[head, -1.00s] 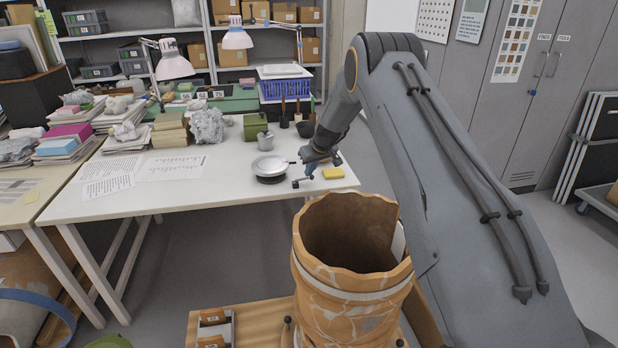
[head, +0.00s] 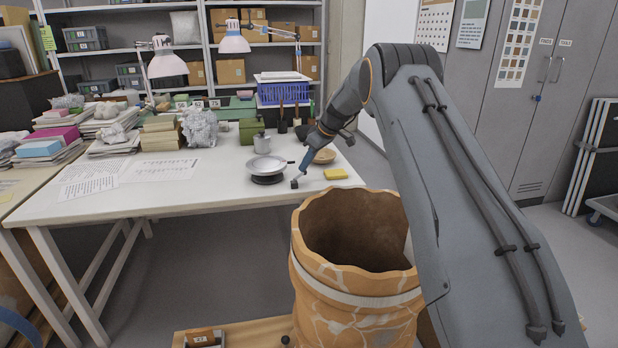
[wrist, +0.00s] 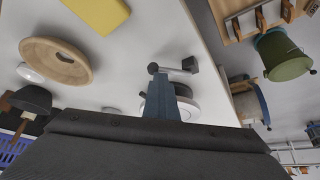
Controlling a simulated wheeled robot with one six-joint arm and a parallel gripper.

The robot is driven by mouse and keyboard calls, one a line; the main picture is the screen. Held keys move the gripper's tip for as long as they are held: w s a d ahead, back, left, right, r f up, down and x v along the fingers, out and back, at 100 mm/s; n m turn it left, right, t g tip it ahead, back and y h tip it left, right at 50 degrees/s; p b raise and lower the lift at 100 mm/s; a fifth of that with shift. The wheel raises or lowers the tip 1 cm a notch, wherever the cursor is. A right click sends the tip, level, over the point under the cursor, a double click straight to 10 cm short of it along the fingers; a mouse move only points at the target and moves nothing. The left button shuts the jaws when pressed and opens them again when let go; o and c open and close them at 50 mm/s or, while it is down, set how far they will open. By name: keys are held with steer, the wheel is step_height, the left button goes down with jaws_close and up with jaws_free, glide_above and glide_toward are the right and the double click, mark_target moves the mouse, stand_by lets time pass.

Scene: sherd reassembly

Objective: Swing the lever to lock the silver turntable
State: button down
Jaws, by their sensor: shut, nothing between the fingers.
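The silver turntable (head: 266,164) stands on its dark base on the white table in the head view. In the wrist view its pale disc (wrist: 188,106) is partly hidden behind my fingers. The lever is a short bar with a dark round knob at one end and a dark block (wrist: 190,65) at the other. In the head view the block (head: 294,184) sits right of the turntable. My gripper (head: 301,172) is shut and empty, pointing down beside the lever. Its blue fingertips (wrist: 163,78) appear close to the bar; I cannot tell if they touch.
A yellow sponge-like block (head: 335,173) and a wooden bowl (head: 321,156) lie right of and behind the lever. A grey mug (head: 262,143) stands behind the turntable. A large patched clay vessel (head: 355,285) stands in front.

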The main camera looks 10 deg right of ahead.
steer(key=shift+s+p, duration=0.15)
steer(key=shift+p, duration=0.15)
steer(key=shift+s+a+p, duration=0.3)
steer(key=shift+s+p, duration=0.15)
steer(key=shift+s, duration=0.15)
steer(key=w+d+v, duration=0.1)
steer(key=v, duration=1.2)
steer(key=shift+d+r, duration=0.25)
steer(key=shift+r, duration=0.05)
steer(key=shift+s, duration=0.15)
steer(key=shift+s, duration=0.1)
